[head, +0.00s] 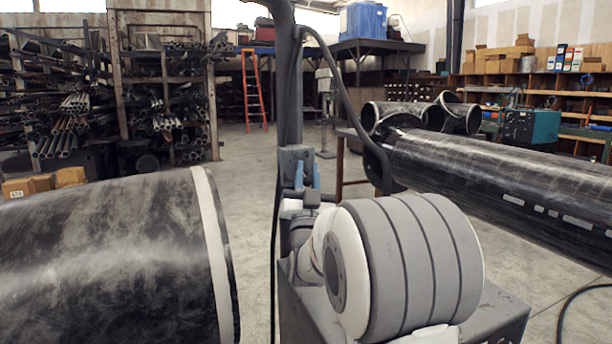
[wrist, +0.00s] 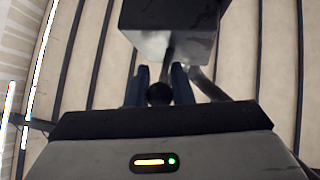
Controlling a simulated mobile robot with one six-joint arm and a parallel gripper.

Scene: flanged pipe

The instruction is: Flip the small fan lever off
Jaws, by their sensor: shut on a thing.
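The small fan lever (wrist: 159,94) shows in the wrist view as a dark round knob on a short stem below a grey box (wrist: 168,42). My gripper (wrist: 160,76) has its two blue fingers on either side of the knob and is shut on it. In the head view the grey box (head: 294,160) is on a dark upright post. A blue finger of my gripper (head: 316,176) shows just beside it. The lever itself is hidden in the head view, and my arm covers much of that area.
A large dark pipe with a pale end band (head: 100,265) lies at the left. Another long dark pipe (head: 500,180) extends across the right. A cable or hose (head: 352,105) curves from the post. An orange ladder (head: 253,90) and open floor are behind.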

